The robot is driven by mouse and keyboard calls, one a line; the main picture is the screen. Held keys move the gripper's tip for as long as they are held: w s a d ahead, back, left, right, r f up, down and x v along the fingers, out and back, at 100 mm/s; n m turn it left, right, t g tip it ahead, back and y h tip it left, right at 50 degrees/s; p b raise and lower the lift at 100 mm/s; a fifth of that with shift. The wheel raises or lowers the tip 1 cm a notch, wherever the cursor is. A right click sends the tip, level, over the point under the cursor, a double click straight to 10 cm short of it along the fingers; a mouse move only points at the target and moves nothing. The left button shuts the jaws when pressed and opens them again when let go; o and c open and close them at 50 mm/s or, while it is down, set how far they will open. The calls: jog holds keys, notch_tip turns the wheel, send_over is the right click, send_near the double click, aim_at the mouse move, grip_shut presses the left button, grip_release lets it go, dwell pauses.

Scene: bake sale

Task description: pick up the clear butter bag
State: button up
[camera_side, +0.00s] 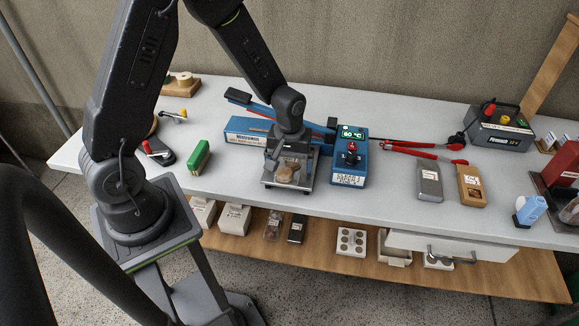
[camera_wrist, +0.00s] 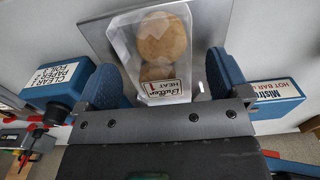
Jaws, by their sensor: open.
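The clear butter bag (camera_wrist: 151,40) holds round brown cookies and has a white label reading "Butter HEAT 1". It sits on a grey metal plate (camera_wrist: 100,36) and also shows in the side view (camera_side: 286,174), partly hidden by my gripper. My gripper (camera_wrist: 165,82) is open, with one blue-grey finger on each side of the bag. A gap shows between the bag and the right finger; the left finger is close to the bag's lower corner. In the side view my gripper (camera_side: 287,156) is directly above and around the bag.
A blue control box (camera_side: 350,160) with a lit green display stands right of the plate. A blue labelled bar unit (camera_side: 245,130) lies behind-left. A green block (camera_side: 197,157) is at left. Red-handled pliers (camera_side: 415,150) lie right.

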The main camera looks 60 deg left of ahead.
jog(key=shift+c, duration=0.3)
jog(key=c, duration=0.7)
jog(key=shift+r, duration=0.1)
